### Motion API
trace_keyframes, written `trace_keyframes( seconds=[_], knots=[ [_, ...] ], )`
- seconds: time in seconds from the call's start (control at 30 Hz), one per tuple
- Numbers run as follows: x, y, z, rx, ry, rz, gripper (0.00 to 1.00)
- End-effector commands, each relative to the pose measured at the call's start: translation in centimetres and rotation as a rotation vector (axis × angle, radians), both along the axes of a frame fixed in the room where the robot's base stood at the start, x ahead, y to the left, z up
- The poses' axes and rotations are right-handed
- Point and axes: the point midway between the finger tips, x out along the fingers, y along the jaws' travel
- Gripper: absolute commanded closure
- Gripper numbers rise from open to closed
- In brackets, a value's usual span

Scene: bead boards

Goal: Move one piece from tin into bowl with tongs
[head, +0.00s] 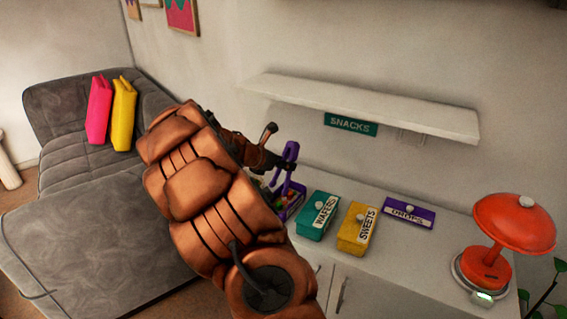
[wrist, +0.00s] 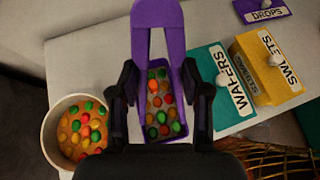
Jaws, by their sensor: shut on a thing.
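My gripper (wrist: 158,88) is shut on purple tongs (wrist: 158,14), whose bend is at the top of the wrist view; they also show in the head view (head: 291,151). Below the tongs is an open purple tin (wrist: 160,138) holding several coloured round pieces; part of it shows in the head view (head: 293,206). I cannot tell whether the tong tips hold a piece. A pale round bowl (wrist: 47,142) stands left of the tin, with several red, green and orange pieces in it. The bowl is hidden in the head view behind my arm.
A teal WAFERS box (head: 316,216) and yellow SWEETS box (head: 356,230) stand right of the tin. A purple DROPS lid (head: 409,212) lies farther right. A red lamp-like scale (head: 513,225) is at the right end. A shelf (head: 360,105) hangs above.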

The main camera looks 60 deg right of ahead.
Motion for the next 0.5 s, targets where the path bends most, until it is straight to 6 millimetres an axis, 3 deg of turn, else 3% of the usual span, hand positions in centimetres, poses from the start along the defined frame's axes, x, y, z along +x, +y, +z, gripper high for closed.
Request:
trace_keyframes(
  seconds=[0.5],
  knots=[
    [0.0,0.0,-4.6,0.000,-0.001,-0.001,0.61]
  ],
)
